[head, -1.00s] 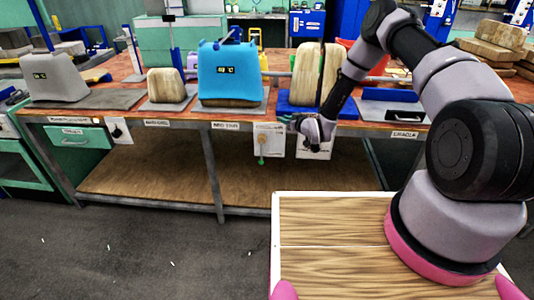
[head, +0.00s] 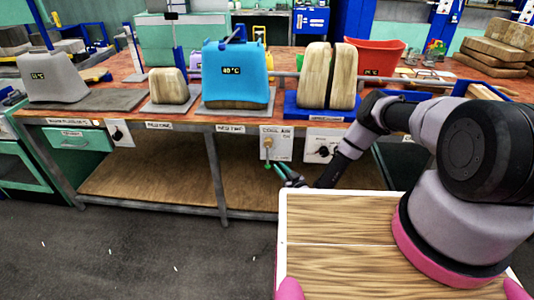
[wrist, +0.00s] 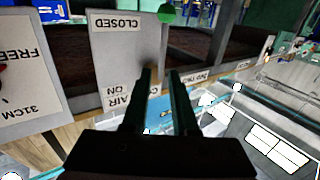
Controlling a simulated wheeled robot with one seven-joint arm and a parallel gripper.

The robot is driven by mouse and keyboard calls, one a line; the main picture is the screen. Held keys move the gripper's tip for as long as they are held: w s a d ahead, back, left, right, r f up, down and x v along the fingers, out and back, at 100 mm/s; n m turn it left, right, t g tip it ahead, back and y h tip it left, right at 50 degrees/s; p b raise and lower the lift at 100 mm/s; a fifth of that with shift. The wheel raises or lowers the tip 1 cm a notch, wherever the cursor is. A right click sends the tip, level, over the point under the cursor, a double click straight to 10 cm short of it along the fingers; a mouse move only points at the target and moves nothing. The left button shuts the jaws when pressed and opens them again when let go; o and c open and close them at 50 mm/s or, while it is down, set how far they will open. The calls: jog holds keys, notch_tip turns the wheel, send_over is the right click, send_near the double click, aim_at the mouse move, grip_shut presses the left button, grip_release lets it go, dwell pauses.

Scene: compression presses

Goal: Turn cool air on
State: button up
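The white COOL AIR panel (head: 276,136) hangs at the front edge of the bench in the head view. A tan valve hub (head: 267,143) sits on it, with a green-tipped lever (head: 267,164) pointing down. My gripper (head: 277,170) is just right of and below the green tip. In the wrist view the panel (wrist: 116,55) appears upside down, with "CLOSED" and "AIR ON" lettering. The green knob (wrist: 166,14) lies beyond the fingertips, apart from them. My gripper (wrist: 161,72) is open and empty, with a gap between its fingers. The hub is not clear in the wrist view.
A second white panel with a black knob (head: 322,151) is close to the right of the COOL AIR panel. The bench front edge (head: 190,122) is above my gripper, and a lower wooden shelf (head: 150,180) is below. A blue press (head: 236,75) stands on the bench.

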aim_at(268, 164)
jog(key=x, duration=1)
jog(key=shift+w+a+f, duration=0.1)
jog(key=shift+a, duration=0.2)
jog(key=shift+c, duration=0.4)
grip_shut()
dwell(0.7)
